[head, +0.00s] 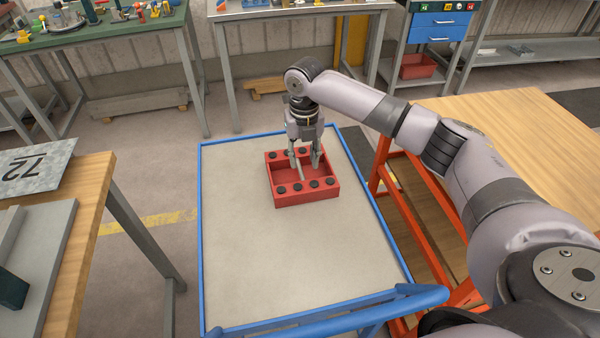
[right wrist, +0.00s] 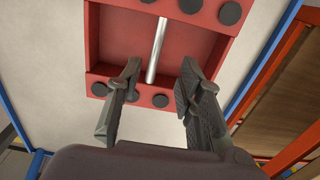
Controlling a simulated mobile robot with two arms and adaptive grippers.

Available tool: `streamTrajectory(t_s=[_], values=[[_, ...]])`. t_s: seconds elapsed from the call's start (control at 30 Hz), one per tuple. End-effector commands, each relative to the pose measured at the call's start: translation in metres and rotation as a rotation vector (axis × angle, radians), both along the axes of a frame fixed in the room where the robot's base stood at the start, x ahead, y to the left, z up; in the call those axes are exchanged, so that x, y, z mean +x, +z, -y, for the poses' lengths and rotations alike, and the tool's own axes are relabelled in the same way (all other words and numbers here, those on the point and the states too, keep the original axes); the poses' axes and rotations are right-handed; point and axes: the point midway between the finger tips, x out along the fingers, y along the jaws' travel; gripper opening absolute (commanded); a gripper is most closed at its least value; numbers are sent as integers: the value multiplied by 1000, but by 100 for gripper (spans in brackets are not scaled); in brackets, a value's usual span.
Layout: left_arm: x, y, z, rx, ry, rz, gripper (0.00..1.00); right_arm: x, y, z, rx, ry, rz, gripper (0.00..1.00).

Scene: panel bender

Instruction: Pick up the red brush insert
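The red brush insert (head: 290,200) is a red, box-like block with a recess and several round black discs along its rims. It lies on the blue-framed trolley top. It also fills the upper part of the right wrist view (right wrist: 105,45), where a silver rod (right wrist: 157,48) shows in its recess. My right gripper (head: 307,160) points down over the insert. In the right wrist view my right gripper (right wrist: 160,75) is open, with its fingers apart near one rim and the rod's end showing between them. Whether the fingers touch the insert cannot be told. My left gripper is not in view.
The trolley top (head: 270,270) is otherwise bare, with a raised blue edge. A wooden table (head: 85,240) with metal plates stands at left. An orange-framed wooden bench (head: 500,115) stands close at right. Workbenches line the back wall.

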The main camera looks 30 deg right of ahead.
Motion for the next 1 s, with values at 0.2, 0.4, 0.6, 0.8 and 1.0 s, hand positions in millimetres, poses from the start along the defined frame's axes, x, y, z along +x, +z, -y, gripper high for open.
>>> streamTrajectory(t_s=[0.2,0.4,0.6,0.8,1.0], values=[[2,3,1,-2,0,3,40,3,-17,-2,-1,1,-2,34],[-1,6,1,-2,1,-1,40,8,-47,-5,0,0,-2,34],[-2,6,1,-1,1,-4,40,9,-56,-5,0,1,1,34],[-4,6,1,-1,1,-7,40,9,-56,-5,0,1,1,31],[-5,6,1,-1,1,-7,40,9,-56,-5,0,1,1,17]])
